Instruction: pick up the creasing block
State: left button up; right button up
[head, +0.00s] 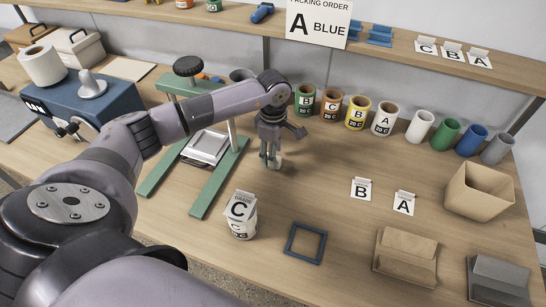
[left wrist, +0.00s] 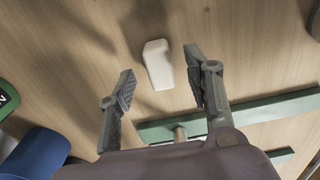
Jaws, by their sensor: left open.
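The creasing block appears to be the small off-white block (left wrist: 158,64) with rounded edges in the left wrist view. It stands on the wooden table, between and just beyond my fingertips. In the head view only a pale part of it (head: 275,162) shows beneath my gripper. My left gripper (left wrist: 160,76) is open, with one finger on each side of the block and gaps between. In the head view my left gripper (head: 270,157) points down at the table, right of the green press frame. My right gripper is not in view.
The green press frame (head: 207,192) stands close on the left. Labelled cups (head: 331,104) and coloured rolls line the back. A labelled C cup (head: 241,222), a blue square frame (head: 305,243) and A and B cards (head: 403,203) are in front. A cardboard box (head: 478,190) is at right.

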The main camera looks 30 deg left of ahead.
pick_arm(q)
jog(key=shift+f, duration=1.15)
jog(key=c, duration=1.1)
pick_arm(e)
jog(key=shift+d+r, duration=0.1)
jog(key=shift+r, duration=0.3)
pick_arm(q)
jog(key=shift+r, duration=0.15)
